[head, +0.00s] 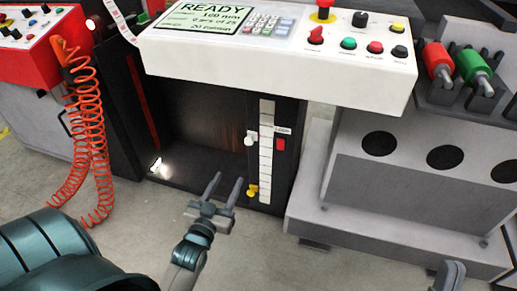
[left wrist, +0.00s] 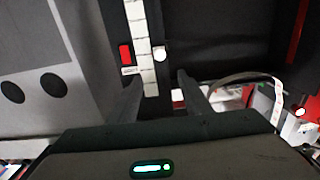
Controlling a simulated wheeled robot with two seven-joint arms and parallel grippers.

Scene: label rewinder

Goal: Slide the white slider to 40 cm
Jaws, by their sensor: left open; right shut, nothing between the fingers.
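The white slider (head: 250,138) is a small knob at the left side of an upright pale scale strip (head: 266,152) on the dark machine front. In the left wrist view the white slider (left wrist: 160,54) appears just beyond the gap between my fingertips, beside the scale (left wrist: 137,40). My left gripper (head: 227,178) is open and empty, below and left of the slider, apart from it; its fingers also show in the left wrist view (left wrist: 160,80). The scale's numbers are too small to read. My right gripper (head: 449,273) is shut, only partly in view at the bottom right.
A yellow knob (head: 252,190) sits lower on the same panel, near my left gripper. A red block (head: 280,144) is right of the scale. The white control console (head: 280,60) overhangs above. A grey base (head: 400,180) stands right; orange coiled hoses (head: 95,140) hang left.

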